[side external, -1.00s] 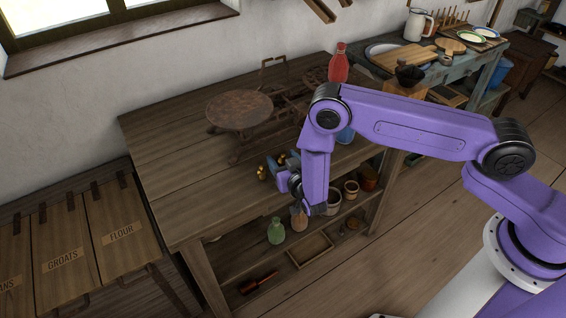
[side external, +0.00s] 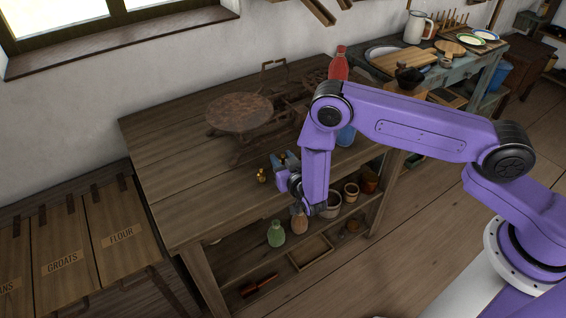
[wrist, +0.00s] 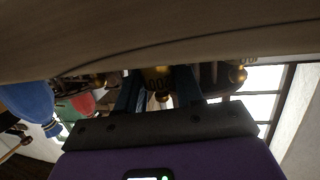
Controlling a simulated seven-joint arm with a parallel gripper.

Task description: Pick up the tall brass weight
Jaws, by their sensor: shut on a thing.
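My gripper (side external: 286,163) is low over the near part of the wooden table, with its blue fingers pointing at the tabletop. It is shut on a brass weight, which shows between the fingers in the wrist view (wrist: 157,82) with stamped digits on its side. In the side view it is mostly hidden by the fingers, with a bit of brass (side external: 283,158) showing. I cannot tell from these views which is taller.
A rusty scale with a round plate (side external: 238,112) stands behind my gripper. A red bottle (side external: 338,65) and a blue object (side external: 346,136) stand to the right. The table's left part is clear. A green bottle (side external: 276,233) is on the shelf below.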

